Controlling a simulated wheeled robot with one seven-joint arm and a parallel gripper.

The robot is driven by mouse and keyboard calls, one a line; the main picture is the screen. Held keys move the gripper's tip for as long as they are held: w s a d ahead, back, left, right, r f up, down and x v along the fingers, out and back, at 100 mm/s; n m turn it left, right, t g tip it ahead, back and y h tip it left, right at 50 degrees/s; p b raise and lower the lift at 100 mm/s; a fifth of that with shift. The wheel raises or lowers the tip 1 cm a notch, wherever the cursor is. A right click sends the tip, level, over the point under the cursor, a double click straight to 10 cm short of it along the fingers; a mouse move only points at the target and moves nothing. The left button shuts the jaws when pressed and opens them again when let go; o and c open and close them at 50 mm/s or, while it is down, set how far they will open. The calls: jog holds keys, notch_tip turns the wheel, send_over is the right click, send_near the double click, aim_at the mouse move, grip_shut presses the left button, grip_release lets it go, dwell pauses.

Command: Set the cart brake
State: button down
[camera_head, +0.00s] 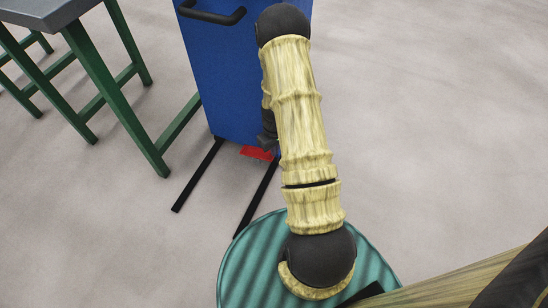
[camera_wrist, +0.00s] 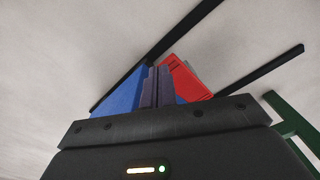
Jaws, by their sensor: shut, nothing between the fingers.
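The blue cart (camera_head: 222,80) stands upright on the floor, partly hidden behind my arm. A red pedal (camera_head: 257,153) sticks out low at its base, between two black legs. In the wrist view the red pedal (camera_wrist: 186,80) shows just right of my fingertips, and the blue cart body (camera_wrist: 122,92) shows to their left. My gripper (camera_wrist: 157,85) is shut and empty, with its dark fingers side by side close to the pedal. I cannot tell whether they touch it. In the head view my arm hides most of the gripper, beside the cart's lower front.
The cart's black legs (camera_head: 198,175) reach forward along the floor. A black handle (camera_head: 212,15) is on the cart's upper front. A green-legged table (camera_head: 118,100) with a grey top stands to the left. The floor (camera_head: 440,130) on the right is clear.

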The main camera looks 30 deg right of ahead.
jog(key=shift+f+b, duration=0.85)
jog(key=shift+f, duration=1.1)
jog(key=shift+r+p, duration=0.25)
jog(key=shift+p, duration=0.25)
jog(key=shift+s, duration=0.1)
jog(key=s+d+p, duration=0.1)
jog(key=s+d, duration=0.1)
jog(key=s, duration=0.1)
jog(key=s+d+p, duration=0.1)
jog(key=shift+s+d+r+p, duration=0.25)
jog(key=shift+s+d+p, duration=0.05)
dwell(0.9)
notch_tip(320, 180, up, 8)
jog(key=p, duration=0.7)
dwell(0.7)
